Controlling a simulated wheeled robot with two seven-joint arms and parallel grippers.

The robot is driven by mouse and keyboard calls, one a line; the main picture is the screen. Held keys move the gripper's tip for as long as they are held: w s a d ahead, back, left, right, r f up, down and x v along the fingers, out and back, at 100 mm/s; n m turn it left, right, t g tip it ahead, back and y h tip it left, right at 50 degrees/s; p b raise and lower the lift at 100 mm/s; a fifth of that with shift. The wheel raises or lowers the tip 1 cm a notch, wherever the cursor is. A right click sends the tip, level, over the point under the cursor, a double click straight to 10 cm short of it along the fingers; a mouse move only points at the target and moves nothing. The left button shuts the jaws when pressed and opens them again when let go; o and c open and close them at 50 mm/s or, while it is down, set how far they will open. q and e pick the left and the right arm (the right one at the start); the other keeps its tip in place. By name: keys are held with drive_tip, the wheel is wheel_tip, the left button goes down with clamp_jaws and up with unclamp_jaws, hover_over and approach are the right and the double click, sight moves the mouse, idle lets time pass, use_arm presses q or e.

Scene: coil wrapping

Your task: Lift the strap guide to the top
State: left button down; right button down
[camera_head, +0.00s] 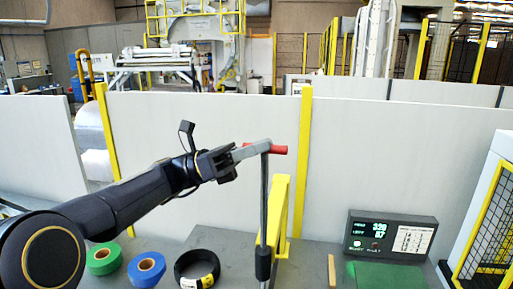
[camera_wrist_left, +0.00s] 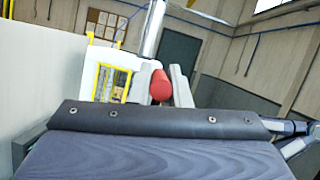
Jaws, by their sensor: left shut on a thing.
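The strap guide appears to be the upright grey rod (camera_head: 264,205) with a red cross handle (camera_head: 279,150) at its top and a black sleeve (camera_head: 263,262) low down. My left gripper (camera_head: 264,147) is shut on the red handle, high above the table. The handle's red end (camera_wrist_left: 160,85) also shows between the grey fingers in the left wrist view. The rod stands in front of a yellow bracket (camera_head: 282,215); I cannot tell whether they touch. The rod's lower end is cut off by the picture edge. My right gripper is not in view.
A green roll (camera_head: 103,259), a blue roll (camera_head: 146,270) and a black coil (camera_head: 197,269) with a yellow label lie on the grey table. A display box (camera_head: 390,235) stands right, behind a green mat (camera_head: 386,275). White panels (camera_head: 400,150) close off the back.

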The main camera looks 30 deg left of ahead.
use_arm(q)
drive_tip(key=c, duration=1.4)
unclamp_jaws()
drive_tip(key=shift+r, duration=0.35)
drive_tip(key=shift+c, duration=0.2)
drive_tip(key=shift+o, duration=0.4)
drive_tip(key=shift+f, duration=0.1)
drive_tip(key=shift+s+a+f, duration=0.1)
drive_tip(key=shift+a+f, duration=0.2)
drive_tip(key=shift+a, duration=0.15)
drive_tip(key=b+v, duration=0.2)
drive_tip(key=v, duration=0.4)
drive_tip(key=shift+s+a, duration=0.2)
drive_tip(key=shift+a, duration=0.15)
